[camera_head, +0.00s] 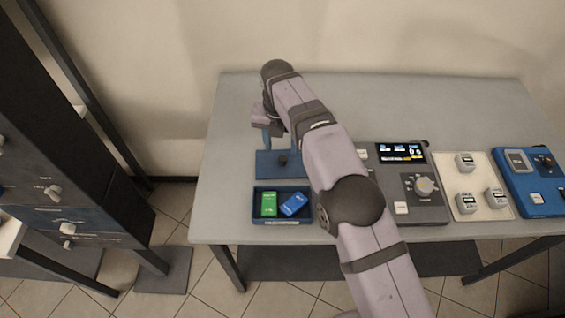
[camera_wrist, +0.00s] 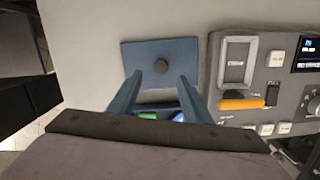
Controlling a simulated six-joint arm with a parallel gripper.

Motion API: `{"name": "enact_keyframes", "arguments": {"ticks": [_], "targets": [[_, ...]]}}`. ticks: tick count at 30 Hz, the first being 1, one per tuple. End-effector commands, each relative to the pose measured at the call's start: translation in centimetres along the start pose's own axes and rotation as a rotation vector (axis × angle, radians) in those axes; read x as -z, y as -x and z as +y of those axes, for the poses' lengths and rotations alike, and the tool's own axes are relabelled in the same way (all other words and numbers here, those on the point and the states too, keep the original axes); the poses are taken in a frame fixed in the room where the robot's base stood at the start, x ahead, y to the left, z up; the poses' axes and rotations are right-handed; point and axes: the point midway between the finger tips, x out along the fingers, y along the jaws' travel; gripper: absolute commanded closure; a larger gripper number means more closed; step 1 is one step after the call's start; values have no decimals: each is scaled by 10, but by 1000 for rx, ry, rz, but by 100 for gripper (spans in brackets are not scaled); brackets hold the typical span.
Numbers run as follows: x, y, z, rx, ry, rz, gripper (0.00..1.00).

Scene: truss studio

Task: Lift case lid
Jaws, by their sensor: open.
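The case holds a green block (camera_head: 269,204) and a blue block (camera_head: 294,204). My gripper (camera_head: 281,148) is open and empty over the lid. I cannot tell if the fingertips touch the lid.
A grey control panel (camera_head: 413,211) with a screen and dial stands to the right, partly behind my arm. An orange lever (camera_wrist: 242,103) sits on its left part. Beyond are a white board (camera_head: 479,186) with several grey blocks and a blue device (camera_head: 535,180). The table's back left is clear.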

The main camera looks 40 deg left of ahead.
Motion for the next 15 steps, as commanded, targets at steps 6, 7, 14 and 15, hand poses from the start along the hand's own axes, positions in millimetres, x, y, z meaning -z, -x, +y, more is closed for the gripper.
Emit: {"name": "enact_keyframes", "arguments": {"ticks": [6, 7, 14, 15], "targets": [[0, -15, -1, 1, -3, 1, 55], [0, -16, -1, 1, -3, 1, 55], [-1, -24, -2, 2, -4, 3, 55], [-1, -28, -2, 2, -4, 4, 55]]}}
